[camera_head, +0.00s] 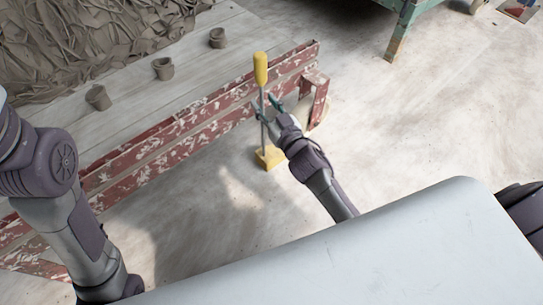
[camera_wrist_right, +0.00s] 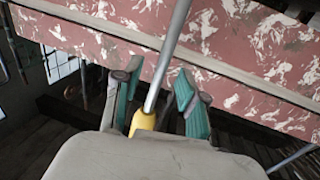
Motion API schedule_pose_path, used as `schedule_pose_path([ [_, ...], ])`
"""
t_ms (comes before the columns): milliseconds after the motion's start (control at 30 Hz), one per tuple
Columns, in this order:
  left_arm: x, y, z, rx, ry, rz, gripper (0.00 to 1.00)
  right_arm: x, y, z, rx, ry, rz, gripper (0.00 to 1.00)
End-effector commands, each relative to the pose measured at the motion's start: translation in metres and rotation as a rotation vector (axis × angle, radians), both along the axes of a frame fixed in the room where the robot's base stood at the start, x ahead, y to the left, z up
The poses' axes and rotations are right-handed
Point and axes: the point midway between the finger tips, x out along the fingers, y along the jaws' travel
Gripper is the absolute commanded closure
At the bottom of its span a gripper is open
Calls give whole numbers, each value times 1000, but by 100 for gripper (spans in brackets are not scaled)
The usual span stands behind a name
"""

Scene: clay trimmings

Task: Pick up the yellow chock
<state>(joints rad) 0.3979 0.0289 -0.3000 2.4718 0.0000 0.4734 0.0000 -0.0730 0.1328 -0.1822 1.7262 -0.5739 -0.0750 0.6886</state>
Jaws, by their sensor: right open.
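The yellow chock (camera_head: 269,158) lies on the floor beside the red, paint-flaked bench. A thin metal rod (camera_head: 263,105) rises above it, topped by a yellow grip (camera_head: 260,68). My right gripper (camera_head: 267,109) is at the rod, between grip and chock. In the right wrist view its teal fingers (camera_wrist_right: 160,98) stand apart with the rod (camera_wrist_right: 168,55) passing between them. A yellow part (camera_wrist_right: 143,121) on the rod also shows there, partly hidden by the gripper body; I cannot tell which end it is. My left arm shows at the left; its gripper is out of view.
The red bench (camera_head: 170,150) runs diagonally, close to my right gripper. Small clay pots (camera_head: 163,68) and a heap of clay trimmings (camera_head: 80,45) lie on the grey boards behind it.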

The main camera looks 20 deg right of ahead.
Motion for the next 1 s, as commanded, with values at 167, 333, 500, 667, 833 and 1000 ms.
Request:
schedule_pose_path([
  [167, -9, -1, 1, 2, -34, 2, 60, 20, 3, -2, 0, -1, 1, 59],
  [333, -9, -1, 4, 2, -37, 2, 60, 22, 3, 0, 1, 1, 0, 59],
  [500, -9, -1, 4, 2, -37, 2, 60, 22, 4, 0, 1, 1, 0, 72],
  [667, -9, -1, 4, 3, -37, 1, 60, 22, 4, 0, 1, 1, 0, 99],
  [833, -9, -1, 4, 3, -37, 1, 60, 22, 4, 0, 1, 1, 0, 100],
  [1000, -9, -1, 4, 3, -37, 1, 60, 22, 4, -1, 1, 1, 0, 100],
])
